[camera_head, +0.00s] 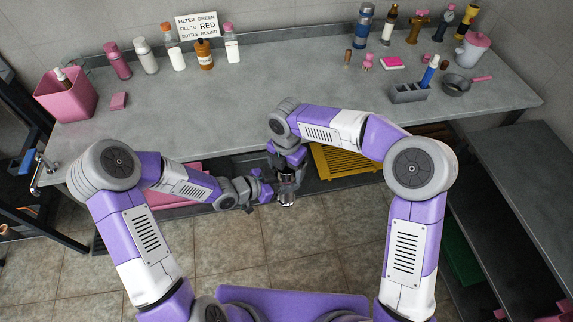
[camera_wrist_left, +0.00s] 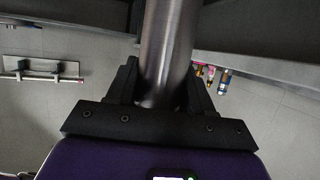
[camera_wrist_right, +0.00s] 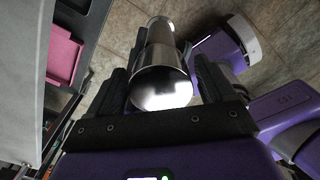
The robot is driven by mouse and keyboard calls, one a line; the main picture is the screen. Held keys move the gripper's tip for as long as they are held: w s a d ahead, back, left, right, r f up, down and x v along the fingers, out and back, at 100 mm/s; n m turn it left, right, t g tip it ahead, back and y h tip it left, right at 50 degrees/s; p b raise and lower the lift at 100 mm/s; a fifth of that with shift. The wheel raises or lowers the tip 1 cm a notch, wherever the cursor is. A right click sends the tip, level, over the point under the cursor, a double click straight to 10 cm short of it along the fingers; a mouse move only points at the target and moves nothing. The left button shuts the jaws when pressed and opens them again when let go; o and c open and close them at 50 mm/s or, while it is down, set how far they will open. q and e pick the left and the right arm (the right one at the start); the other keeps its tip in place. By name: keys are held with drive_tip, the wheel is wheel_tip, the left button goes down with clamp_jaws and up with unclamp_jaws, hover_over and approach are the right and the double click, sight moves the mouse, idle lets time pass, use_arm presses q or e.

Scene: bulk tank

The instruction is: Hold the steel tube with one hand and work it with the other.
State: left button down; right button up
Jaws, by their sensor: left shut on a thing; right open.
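The steel tube (camera_wrist_left: 168,45) is a shiny grey cylinder. My left gripper (camera_wrist_left: 165,90) is shut on it, with a finger on each side. In the right wrist view the tube (camera_wrist_right: 160,65) shows nearly end-on, with a bright round end toward the camera. My right gripper (camera_wrist_right: 160,85) is open, with its fingers on either side of the tube's near end; I cannot tell if they touch it. In the head view the two grippers meet in front of the bench, where a small part of the tube (camera_head: 287,198) shows below them.
The grey bench (camera_head: 270,105) carries several bottles along its back, a pink bin (camera_head: 66,94) at left, and a grey holder (camera_head: 409,93) and a steel pan (camera_head: 456,85) at right. A yellow crate (camera_head: 345,162) is under the bench. The bench's middle is clear.

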drive_tip(key=c, duration=1.1)
drive_tip(key=shift+o, duration=0.2)
drive_tip(key=m, duration=1.3)
drive_tip(key=shift+m, duration=0.3)
drive_tip(key=o, duration=1.2)
